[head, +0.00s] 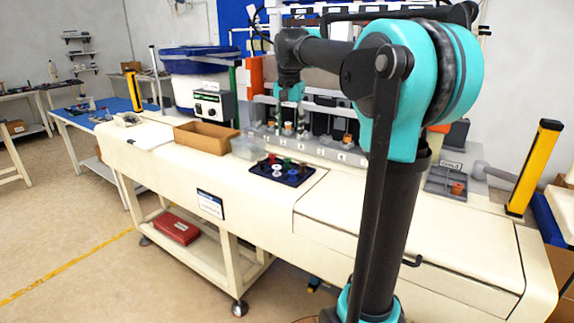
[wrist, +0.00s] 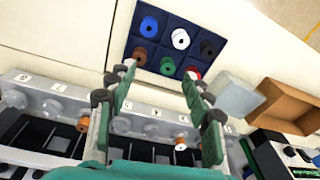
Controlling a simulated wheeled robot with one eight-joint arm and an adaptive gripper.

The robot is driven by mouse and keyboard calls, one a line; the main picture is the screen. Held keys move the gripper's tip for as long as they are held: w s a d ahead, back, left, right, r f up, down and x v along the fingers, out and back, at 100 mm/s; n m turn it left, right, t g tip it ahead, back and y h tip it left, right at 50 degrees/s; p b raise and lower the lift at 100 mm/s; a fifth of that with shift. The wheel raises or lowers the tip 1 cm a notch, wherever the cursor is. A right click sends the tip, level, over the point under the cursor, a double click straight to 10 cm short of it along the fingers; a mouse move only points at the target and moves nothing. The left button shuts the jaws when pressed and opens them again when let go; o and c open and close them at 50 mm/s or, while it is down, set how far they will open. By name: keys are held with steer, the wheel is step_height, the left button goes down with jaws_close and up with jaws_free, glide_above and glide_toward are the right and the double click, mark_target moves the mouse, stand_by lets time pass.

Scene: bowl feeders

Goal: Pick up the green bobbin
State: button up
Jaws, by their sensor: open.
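The green bobbin (wrist: 167,66) sits in the dark blue tray (wrist: 166,46), in the middle of the row nearer my gripper in the wrist view. A brown bobbin (wrist: 140,56) and a red bobbin (wrist: 192,72) flank it.
A cardboard box (head: 206,138) and a clear container (head: 246,148) stand left of the tray. Grey feeder fixtures with orange-brown bobbins (wrist: 83,124) line the machine behind it. The cream tabletop (head: 380,200) at the front right is bare.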

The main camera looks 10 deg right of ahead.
step_height(320, 180, up, 3)
steer(key=n+t, duration=0.3)
steer(key=n, duration=0.2)
glide_above(287, 160)
steer(key=s, duration=0.2)
steer(key=f, duration=1)
steer(key=shift+w+a+f, duration=0.15)
steer(key=shift+a+f, duration=0.2)
steer(key=shift+f, duration=0.05)
steer(key=shift+s+d+x, duration=0.15)
steer(key=shift+x, duration=1.2)
steer(key=shift+s+d+x, duration=0.1)
steer(key=shift+d+x, duration=0.05)
steer(key=shift+x, duration=1.2)
steer(key=c, duration=1)
steer(key=shift+c, duration=0.2)
